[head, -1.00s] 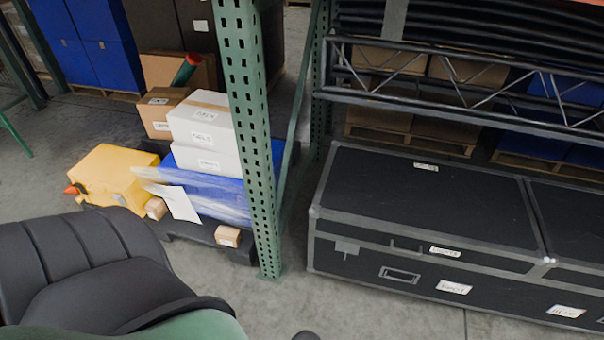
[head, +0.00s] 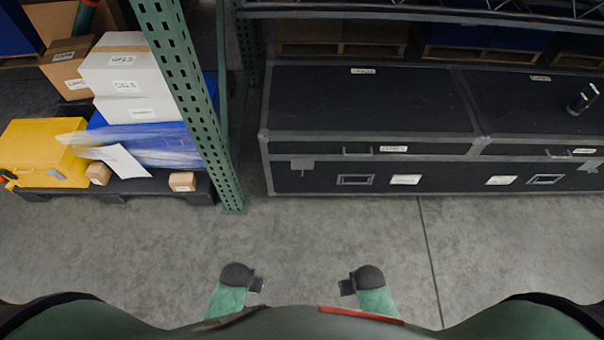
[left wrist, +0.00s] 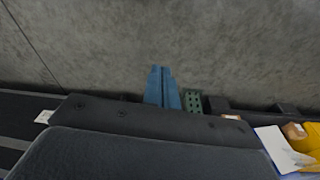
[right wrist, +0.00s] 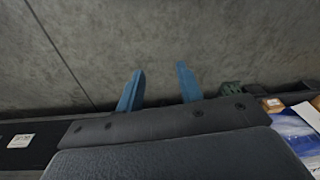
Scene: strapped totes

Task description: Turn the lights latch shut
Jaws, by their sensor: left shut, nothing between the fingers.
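A grey plate (head: 302,163) crosses the left case's lid seam, and a similar grey plate (head: 591,165) is on the right case; either may be a latch. My left gripper (head: 257,285) is shut and empty over bare floor; its fingers meet in the left wrist view (left wrist: 161,70). My right gripper (head: 346,287) is open and empty, also over floor, fingers apart in the right wrist view (right wrist: 160,68).
A green perforated rack post (head: 188,95) stands left of the cases. Beyond it, a dark pallet (head: 140,189) holds white boxes (head: 118,75) and a yellow case (head: 42,150). A black cylindrical object (head: 583,98) is on the right case. The floor (head: 310,235) before the cases is clear.

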